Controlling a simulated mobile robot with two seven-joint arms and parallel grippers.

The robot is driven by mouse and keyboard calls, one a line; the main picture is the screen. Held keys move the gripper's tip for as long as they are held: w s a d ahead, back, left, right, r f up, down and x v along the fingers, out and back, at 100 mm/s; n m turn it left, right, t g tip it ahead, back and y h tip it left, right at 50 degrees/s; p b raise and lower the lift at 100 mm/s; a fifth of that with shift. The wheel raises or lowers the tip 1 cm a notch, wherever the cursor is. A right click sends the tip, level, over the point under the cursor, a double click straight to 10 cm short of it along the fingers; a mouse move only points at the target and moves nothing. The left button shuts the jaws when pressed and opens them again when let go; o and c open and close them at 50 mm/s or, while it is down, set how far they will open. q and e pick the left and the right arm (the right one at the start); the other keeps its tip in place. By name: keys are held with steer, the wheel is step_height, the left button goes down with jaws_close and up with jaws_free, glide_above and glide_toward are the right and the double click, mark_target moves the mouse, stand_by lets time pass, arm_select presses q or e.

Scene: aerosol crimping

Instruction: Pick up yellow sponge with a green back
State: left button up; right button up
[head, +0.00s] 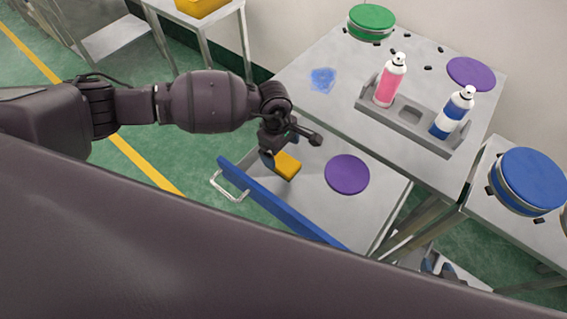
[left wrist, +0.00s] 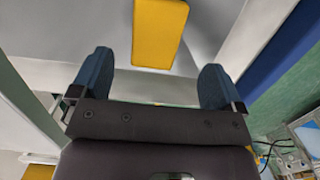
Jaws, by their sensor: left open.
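The yellow sponge (head: 287,165) lies in the open drawer, near its left side, yellow face up. Its green back is hidden. My left gripper (head: 270,150) is at the sponge in the head view, and the arm hides part of this spot. In the left wrist view the sponge (left wrist: 158,35) lies ahead of the open, empty jaws (left wrist: 155,80), roughly centred between the blue fingertips and not between them. Small dark blue tips at the lower right of the head view may be my right gripper (head: 438,267), mostly hidden behind my body.
The drawer has a blue front (head: 280,205) with a white handle and holds a purple disc (head: 347,174). On the table above stand a grey holder (head: 405,128) with two spray cans, a green-lidded round container (head: 371,22), a purple disc and a blue spill (head: 322,79).

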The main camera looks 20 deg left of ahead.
mark_target(283, 161)
arm_select(q)
steer(key=shift+d+f, duration=0.15)
steer(key=shift+f, duration=1.2)
steer(key=shift+w+d+f, duration=0.1)
steer(key=shift+w+f, duration=0.05)
steer(key=shift+f, duration=2)
steer(key=shift+c, duration=0.4)
steer(key=c, duration=0.7)
steer(key=shift+c, duration=1)
steer(key=shift+r, duration=0.1)
